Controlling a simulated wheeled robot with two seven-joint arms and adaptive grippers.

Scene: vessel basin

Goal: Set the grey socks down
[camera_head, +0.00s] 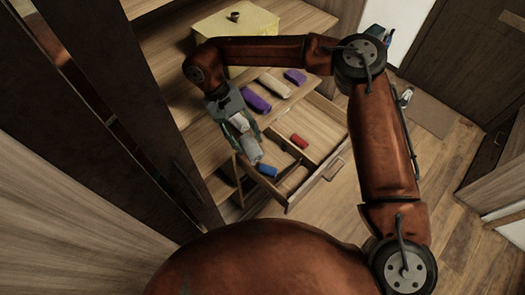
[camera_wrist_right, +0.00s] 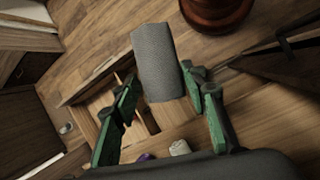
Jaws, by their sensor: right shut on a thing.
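The grey socks (camera_head: 252,148), a rolled grey bundle, are in my right gripper (camera_head: 243,130), above the open drawer's left part. In the right wrist view the textured grey roll (camera_wrist_right: 158,62) sits between the green fingers of my right gripper (camera_wrist_right: 159,80), held near their tips. A pale bundle (camera_head: 238,122) shows close by the fingers in the head view; whether it touches them I cannot tell. My left gripper is not in view.
The open drawer (camera_head: 312,188) has dividers and holds a red roll (camera_head: 299,141) and a blue roll (camera_head: 267,170). On the wooden top behind lie purple bundles (camera_head: 257,100), a cream roll (camera_head: 274,86) and a yellow box (camera_head: 262,22). A dark upright panel (camera_head: 130,100) stands left.

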